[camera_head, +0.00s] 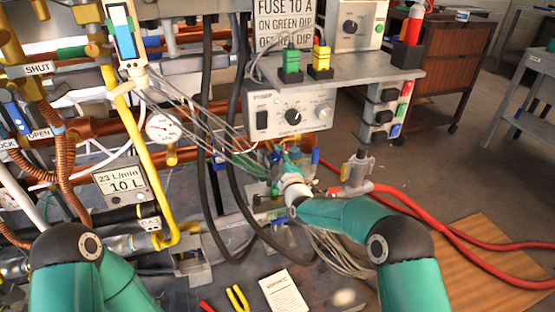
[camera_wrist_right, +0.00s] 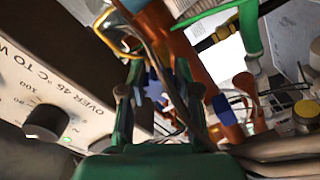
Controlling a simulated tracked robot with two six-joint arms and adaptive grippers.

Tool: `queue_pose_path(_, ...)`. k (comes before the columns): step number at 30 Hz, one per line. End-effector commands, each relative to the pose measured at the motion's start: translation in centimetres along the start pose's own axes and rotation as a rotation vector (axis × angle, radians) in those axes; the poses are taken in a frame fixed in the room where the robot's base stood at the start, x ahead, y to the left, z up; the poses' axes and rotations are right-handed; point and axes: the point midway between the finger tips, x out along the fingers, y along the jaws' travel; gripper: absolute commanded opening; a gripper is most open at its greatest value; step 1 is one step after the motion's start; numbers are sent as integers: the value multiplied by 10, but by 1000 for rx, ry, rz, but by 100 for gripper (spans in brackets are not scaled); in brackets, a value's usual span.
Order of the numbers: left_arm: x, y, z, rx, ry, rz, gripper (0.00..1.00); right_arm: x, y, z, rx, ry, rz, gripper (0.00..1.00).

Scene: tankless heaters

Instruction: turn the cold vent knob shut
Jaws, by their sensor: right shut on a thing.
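My right gripper (camera_head: 279,160) reaches in under the grey control box in the head view, among pipes and cables. In the right wrist view its two dark green fingers (camera_wrist_right: 156,92) stand on either side of a small blue part (camera_wrist_right: 154,86), which looks like the cold vent knob. They are shut on it. Its lettering and turned angle cannot be read, and in the head view the gripper and cables mostly hide it. My left arm shows at the lower left of the head view, but its gripper is not in view.
The control box (camera_head: 290,115) with a black dial is just above my right gripper. Black hoses (camera_head: 207,130) hang to its left and thin cables cross near it. A red hose (camera_head: 450,230) runs to the right. A paper note (camera_head: 284,293) lies at the bench front.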

Motion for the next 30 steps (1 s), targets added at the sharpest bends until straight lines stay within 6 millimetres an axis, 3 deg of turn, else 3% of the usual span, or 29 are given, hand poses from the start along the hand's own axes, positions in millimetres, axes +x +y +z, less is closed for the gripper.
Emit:
queue_pose_path(15, 58, -21, 0, 0, 0, 0, 0, 0, -8, 3, 419, -1, -5, 0)
queue_pose_path(30, 104, -37, -1, 0, 0, 0, 0, 0, -7, 2, 893, -3, -6, 0)
